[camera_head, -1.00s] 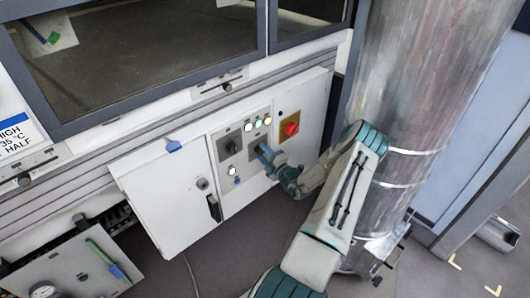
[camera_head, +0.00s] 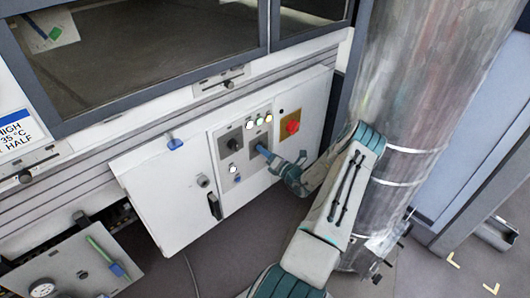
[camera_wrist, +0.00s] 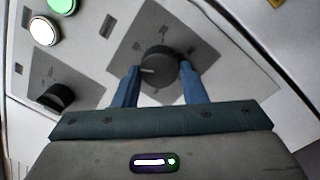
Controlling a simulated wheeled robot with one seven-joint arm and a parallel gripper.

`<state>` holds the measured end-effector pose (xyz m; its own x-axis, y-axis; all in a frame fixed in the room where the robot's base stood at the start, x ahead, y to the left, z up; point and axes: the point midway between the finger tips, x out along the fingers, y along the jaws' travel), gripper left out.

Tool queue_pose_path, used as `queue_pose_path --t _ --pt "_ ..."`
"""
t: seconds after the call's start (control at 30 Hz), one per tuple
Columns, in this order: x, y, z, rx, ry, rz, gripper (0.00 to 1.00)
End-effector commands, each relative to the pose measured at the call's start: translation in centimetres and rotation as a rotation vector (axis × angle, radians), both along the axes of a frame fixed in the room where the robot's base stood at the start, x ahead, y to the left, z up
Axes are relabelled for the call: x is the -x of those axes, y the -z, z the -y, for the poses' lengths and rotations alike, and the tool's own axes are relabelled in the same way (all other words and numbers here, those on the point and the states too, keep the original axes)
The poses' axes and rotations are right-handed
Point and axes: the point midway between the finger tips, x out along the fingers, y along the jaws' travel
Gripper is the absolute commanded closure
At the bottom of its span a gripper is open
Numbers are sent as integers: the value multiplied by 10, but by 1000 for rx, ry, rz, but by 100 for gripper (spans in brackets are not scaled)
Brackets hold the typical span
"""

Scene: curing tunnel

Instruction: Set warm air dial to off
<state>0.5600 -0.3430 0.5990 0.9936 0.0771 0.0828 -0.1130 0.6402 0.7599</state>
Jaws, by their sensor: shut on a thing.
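The dial is a round dark knob (camera_wrist: 159,68) with a pale pointer line, on a grey square plate (camera_wrist: 225,75) in the wrist view. Its pointer points to the left in that view. My gripper (camera_wrist: 158,82) has its two blue fingers on either side of the knob and is shut on it. In the head view my gripper (camera_head: 264,152) reaches the control panel (camera_head: 228,185) from the lower right and hides the knob. The small marks around the knob are too small to read.
A second dark knob (camera_wrist: 58,97) sits to the left in the wrist view. Lit green (camera_wrist: 62,5) and white (camera_wrist: 44,31) buttons are close by. A red knob on a yellow plate (camera_head: 291,127) is right of my gripper. A steel column (camera_head: 415,110) stands right of the panel.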

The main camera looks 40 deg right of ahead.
Motion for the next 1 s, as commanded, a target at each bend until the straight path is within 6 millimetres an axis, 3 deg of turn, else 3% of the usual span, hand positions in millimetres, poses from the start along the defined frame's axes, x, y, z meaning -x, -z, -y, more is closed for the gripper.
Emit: queue_pose_path --t 0.03,1.0 --pt "-2 -7 3 51 2 20 85" --pt "-5 -8 2 972 2 90 85"
